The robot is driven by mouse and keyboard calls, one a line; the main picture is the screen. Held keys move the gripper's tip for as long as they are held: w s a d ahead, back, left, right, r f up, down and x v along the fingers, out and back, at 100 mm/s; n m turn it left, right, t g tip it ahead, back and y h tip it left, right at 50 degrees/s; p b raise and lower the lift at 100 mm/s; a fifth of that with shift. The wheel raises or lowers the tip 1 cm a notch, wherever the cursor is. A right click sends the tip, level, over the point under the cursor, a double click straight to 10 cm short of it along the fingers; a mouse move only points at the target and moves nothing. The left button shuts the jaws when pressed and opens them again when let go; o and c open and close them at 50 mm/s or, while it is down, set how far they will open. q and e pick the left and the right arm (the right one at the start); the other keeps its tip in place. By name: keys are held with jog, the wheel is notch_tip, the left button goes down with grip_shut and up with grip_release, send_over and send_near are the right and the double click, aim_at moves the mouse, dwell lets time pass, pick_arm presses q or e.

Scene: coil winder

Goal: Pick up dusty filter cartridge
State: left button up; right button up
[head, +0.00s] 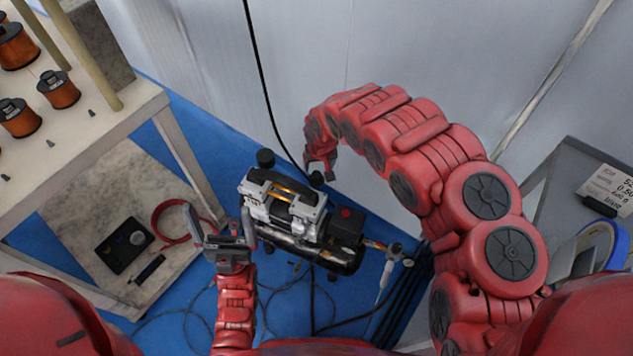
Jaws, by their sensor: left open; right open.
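A small air compressor (285,208) with a silver and black body stands on the blue floor in the middle of the view. Two round black caps sit at its top, one at the back left (265,158) and one at the back right (316,179). Either could be the filter cartridge; I cannot make out dust on them. My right gripper (320,168) is open, pointing down just above the right cap; I cannot tell whether it touches. My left gripper (221,222) is open and empty, fingers up, at the left of the compressor.
A bench with copper coils (58,89) stands at left. Its lower shelf (95,205) holds a black box (124,246) and a red cable (172,222). A gauge and hose fitting (394,252) are right of the compressor. A grey cart (580,165) stands right. Black hoses cross the floor.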

aim_at(317, 175)
jog(key=x, duration=0.4)
jog(key=shift+w+b, duration=0.1)
jog(key=shift+b, duration=0.3)
jog(key=x, duration=0.2)
jog(key=b+x, duration=0.1)
jog(key=shift+a+f, duration=0.25)
jog(key=shift+f, duration=0.1)
jog(key=shift+w+f+b, duration=0.35)
jog(key=shift+f+b, duration=0.15)
jog(key=shift+f, duration=0.15)
grip_shut()
